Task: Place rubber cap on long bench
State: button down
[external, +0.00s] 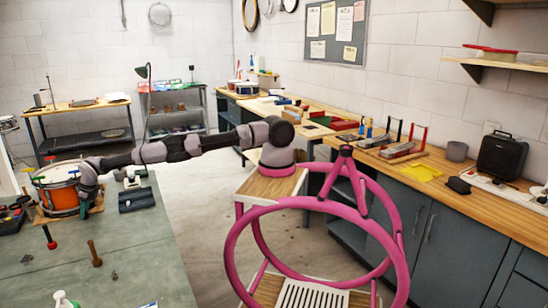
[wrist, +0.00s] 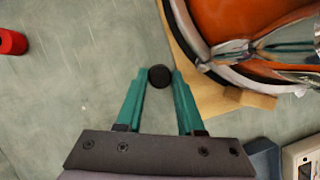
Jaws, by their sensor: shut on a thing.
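A small round black rubber cap (wrist: 160,76) sits between the fingertips of my gripper (wrist: 160,77) in the wrist view. The gripper is shut on it. Below it in that view is the grey-green table top; I cannot tell the height of the cap above it. In the external view my gripper (external: 87,200) is at the left, beside the orange drum (external: 60,198), and the cap cannot be made out there. A long wooden-topped bench (external: 468,187) with grey cabinets runs along the right wall, far from my gripper.
The drum (wrist: 238,30) rests on a wooden board right of my gripper. A red cylinder (wrist: 12,41) is at the left. Mallets and a dark block (external: 137,199) lie on the table (external: 150,255). The bench holds a yellow sheet (external: 422,172), a grey cup (external: 457,151) and a black speaker (external: 503,155).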

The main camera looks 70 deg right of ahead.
jog(key=c, duration=0.5)
grip_release()
jog(key=shift+f, duration=0.1)
jog(key=shift+w+d, duration=0.1)
jog(key=shift+d, duration=0.1)
jog(key=shift+r, duration=0.6)
jog(key=v, duration=1.1)
jog(key=shift+s+a, duration=0.15)
jog(key=shift+s, duration=0.1)
